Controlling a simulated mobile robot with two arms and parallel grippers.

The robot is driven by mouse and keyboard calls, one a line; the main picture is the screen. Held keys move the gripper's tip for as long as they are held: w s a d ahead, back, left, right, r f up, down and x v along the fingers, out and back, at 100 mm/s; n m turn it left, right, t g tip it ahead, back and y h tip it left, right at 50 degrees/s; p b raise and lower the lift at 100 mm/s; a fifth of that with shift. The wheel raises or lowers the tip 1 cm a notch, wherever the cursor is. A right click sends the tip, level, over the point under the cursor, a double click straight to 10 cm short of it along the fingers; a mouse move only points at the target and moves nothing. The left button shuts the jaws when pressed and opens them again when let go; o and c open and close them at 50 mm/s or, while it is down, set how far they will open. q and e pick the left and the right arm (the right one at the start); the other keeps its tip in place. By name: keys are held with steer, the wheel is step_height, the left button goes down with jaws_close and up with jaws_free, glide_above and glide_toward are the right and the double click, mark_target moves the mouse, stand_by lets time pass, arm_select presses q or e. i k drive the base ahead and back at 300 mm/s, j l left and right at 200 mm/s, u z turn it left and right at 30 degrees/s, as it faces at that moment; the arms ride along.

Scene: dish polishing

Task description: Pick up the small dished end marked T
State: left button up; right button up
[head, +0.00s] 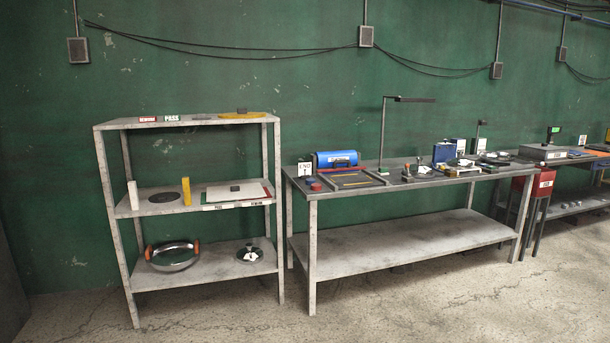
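I cannot make out a T mark on anything at this distance. A small round metal dish-like piece (250,254) with a dark knob-like part on top and a pale patch lies on the bottom shelf of the grey rack, at the right. A larger shiny steel dish (172,257) with orange grips at its sides sits on the same shelf, at the left. I cannot tell whether either is the dished end marked T. Neither of my grippers is in view.
The rack's middle shelf holds a dark disc (164,197), upright white and yellow blocks and a framed white panel (237,193). A workbench (420,187) to the right carries a blue cylinder (336,159), a lamp and several small items. The concrete floor in front is clear.

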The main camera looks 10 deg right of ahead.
mark_target(459, 162)
steer(key=i+l+z, duration=0.15)
steer(key=i+l, duration=0.4)
steer(key=l, duration=0.2)
steer(key=i+l+z, duration=0.1)
steer(key=i+l, duration=0.55)
steer(key=i+l+z, duration=0.15)
steer(key=i+l, duration=0.45)
steer(key=i+l+z, duration=0.1)
steer(key=i+l, duration=0.5)
steer(key=i+l+z, duration=0.15)
steer(key=i+l, duration=0.35)
steer(key=i, duration=0.25)
steer(key=i+l+u, duration=0.15)
steer(key=u, duration=0.2)
steer(key=i+l+u, duration=0.15)
steer(key=u, duration=0.2)
steer(key=i+l+u, duration=0.15)
steer(key=u, duration=0.2)
steer(key=k+l, duration=0.05)
